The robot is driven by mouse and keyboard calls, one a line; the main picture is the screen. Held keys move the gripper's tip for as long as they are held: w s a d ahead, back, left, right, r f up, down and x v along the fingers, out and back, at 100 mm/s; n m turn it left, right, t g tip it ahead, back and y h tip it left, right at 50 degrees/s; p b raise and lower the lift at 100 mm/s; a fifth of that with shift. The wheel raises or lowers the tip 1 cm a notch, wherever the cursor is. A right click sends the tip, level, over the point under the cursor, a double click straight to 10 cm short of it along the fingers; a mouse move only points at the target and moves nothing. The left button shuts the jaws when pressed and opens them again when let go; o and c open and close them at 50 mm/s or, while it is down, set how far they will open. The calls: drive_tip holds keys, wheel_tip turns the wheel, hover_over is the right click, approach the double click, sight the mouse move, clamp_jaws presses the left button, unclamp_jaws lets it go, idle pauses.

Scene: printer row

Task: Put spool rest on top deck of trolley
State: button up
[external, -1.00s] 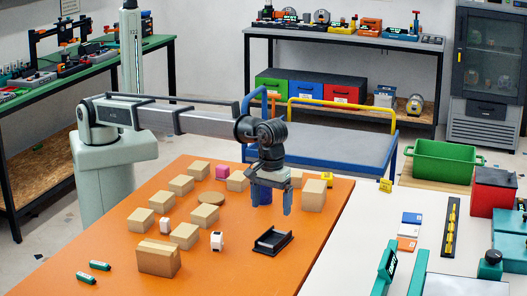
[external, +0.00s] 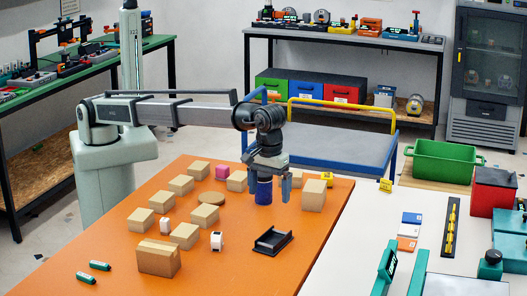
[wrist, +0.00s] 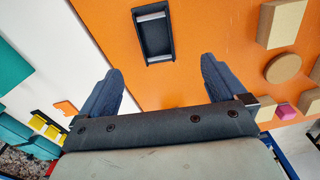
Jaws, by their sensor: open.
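The spool rest is a small black tray-like cradle (external: 273,240) lying on the orange table near its right side. In the wrist view the spool rest (wrist: 153,32) shows a pale bar at each end and lies ahead of the fingers, between their lines. My gripper (external: 268,187) is open and empty, above the table and behind the spool rest in the external view. Its two dark blue fingers stand wide apart in the wrist view (wrist: 158,90). The trolley's grey top deck (external: 340,148), with blue frame and yellow handle, stands behind the table, partly hidden by my arm.
Several tan blocks, a round tan disc (external: 211,198) and a pink cube (external: 222,172) are to the left. The trolley deck looks bare.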

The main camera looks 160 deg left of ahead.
sight(275, 242)
drive_tip(key=w+d+f, duration=0.1)
drive_tip(key=w+d, duration=0.2)
drive_tip(key=d, duration=0.3)
drive_tip(key=a+f+y, duration=0.1)
drive_tip(key=a+f, duration=0.1)
drive_tip(key=f, duration=0.2)
drive_tip(key=s+a+f+g+y, duration=0.1)
drive_tip(key=a+f, duration=0.1)
drive_tip(key=f, duration=0.2)
drive_tip(key=s+a+f+g, duration=0.1)
drive_tip(key=a+f, duration=0.1)
drive_tip(key=f, duration=0.2)
drive_tip(key=shift+s+a+f+y, duration=0.15)
drive_tip(key=shift+a+f+y, duration=0.15)
drive_tip(key=shift+a+y, duration=0.1)
drive_tip(key=shift+r, duration=0.1)
drive_tip(key=c, duration=1.6)
